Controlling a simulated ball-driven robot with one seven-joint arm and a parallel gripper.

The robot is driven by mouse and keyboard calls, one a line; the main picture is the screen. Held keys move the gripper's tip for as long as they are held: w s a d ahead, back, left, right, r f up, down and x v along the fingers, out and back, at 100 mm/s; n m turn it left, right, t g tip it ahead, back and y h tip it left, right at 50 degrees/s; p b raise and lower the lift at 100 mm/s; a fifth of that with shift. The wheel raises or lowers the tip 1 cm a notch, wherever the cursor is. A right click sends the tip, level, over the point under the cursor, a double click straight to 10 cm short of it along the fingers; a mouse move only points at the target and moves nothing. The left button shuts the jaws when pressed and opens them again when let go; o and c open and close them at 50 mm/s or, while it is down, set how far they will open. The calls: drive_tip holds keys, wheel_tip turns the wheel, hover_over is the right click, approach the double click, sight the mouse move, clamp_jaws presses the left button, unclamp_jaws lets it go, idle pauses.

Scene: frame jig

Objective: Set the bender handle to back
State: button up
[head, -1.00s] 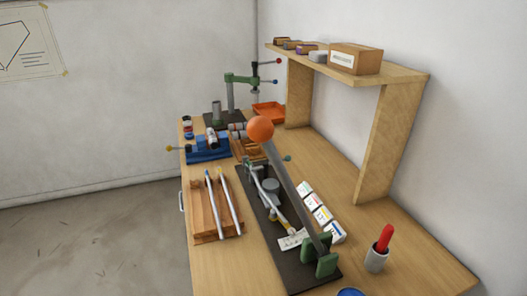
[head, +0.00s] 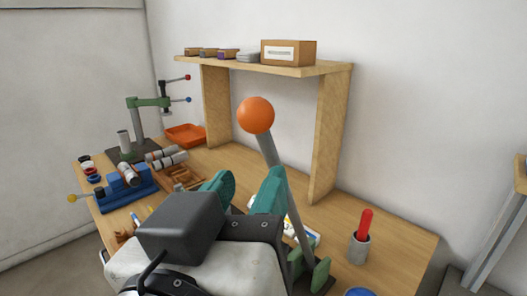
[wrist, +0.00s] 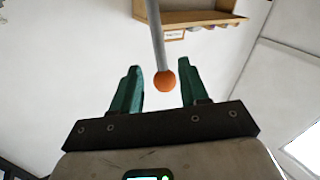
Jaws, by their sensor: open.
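The bender handle is a grey rod (head: 296,215) topped by an orange ball (head: 255,115). In the head view it rises from green brackets (head: 318,274) and leans toward the upper left. My gripper (head: 243,187) is open in front of the rod, below the ball, and one teal finger covers part of the rod. In the wrist view the orange ball (wrist: 164,82) shows between the open fingers of my gripper (wrist: 160,75), apart from both. How far beyond the fingertips it lies is hard to tell. My arm hides most of the bender's base.
A wooden shelf (head: 334,125) with a cardboard box (head: 288,53) stands behind. A cup (head: 359,250) with a red-handled tool is to the right. A blue vise (head: 130,190), an orange tray (head: 185,136) and a green-armed press (head: 150,103) are left.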

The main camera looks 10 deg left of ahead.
sight(267, 155)
drive_tip(key=w, duration=0.3)
drive_tip(key=w+p, duration=0.1)
drive_tip(key=w, duration=0.3)
drive_tip(key=w+d, duration=0.1)
drive_tip(key=w, duration=0.2)
drive_tip(key=shift+w+d, duration=0.1)
drive_tip(key=shift+w, duration=0.2)
drive_tip(key=shift+c, duration=0.2)
drive_tip(key=shift+f, duration=0.1)
clamp_jaws()
